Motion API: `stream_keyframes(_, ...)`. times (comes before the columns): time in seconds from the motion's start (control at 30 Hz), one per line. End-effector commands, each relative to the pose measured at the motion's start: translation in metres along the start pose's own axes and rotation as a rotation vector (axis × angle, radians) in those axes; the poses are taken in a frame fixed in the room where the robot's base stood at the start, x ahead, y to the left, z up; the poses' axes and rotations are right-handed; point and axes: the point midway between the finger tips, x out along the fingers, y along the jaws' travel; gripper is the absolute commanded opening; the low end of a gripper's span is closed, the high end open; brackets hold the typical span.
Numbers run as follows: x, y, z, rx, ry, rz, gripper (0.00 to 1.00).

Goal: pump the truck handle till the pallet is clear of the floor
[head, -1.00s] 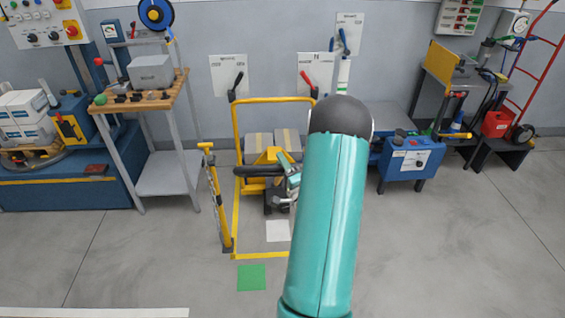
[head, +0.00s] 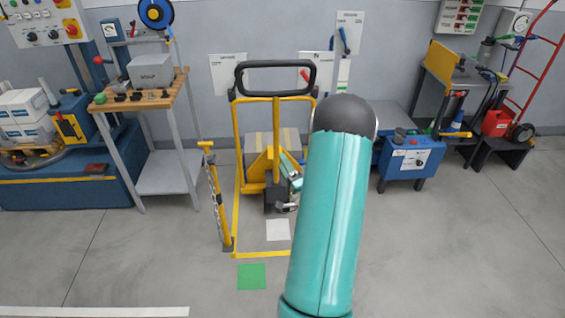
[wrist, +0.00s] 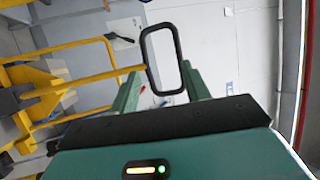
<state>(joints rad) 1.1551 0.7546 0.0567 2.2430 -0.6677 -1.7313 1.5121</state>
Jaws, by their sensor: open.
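The pallet truck (head: 256,172) is yellow and stands in the yellow-marked bay. Its black loop handle (head: 275,65) is raised upright on a yellow bar. Cartons (head: 257,141) sit behind the truck; the pallet under them is hidden, and I cannot tell its height off the floor. My gripper shows only partly beside my teal arm in the head view. In the wrist view my gripper (wrist: 161,87) is open, its two green fingers apart and empty. The black handle loop (wrist: 147,62) appears beyond the fingertips, not held.
A wooden-topped workbench (head: 140,101) stands at left, a blue machine (head: 408,160) at right. A green floor patch (head: 251,277) lies in front; the foreground floor is clear.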

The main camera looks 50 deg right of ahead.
Motion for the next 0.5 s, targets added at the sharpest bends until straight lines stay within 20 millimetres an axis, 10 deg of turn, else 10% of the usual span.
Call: stream_keyframes(0.5,-0.105,0.001,0.000,0.001,0.002,0.002,0.47)
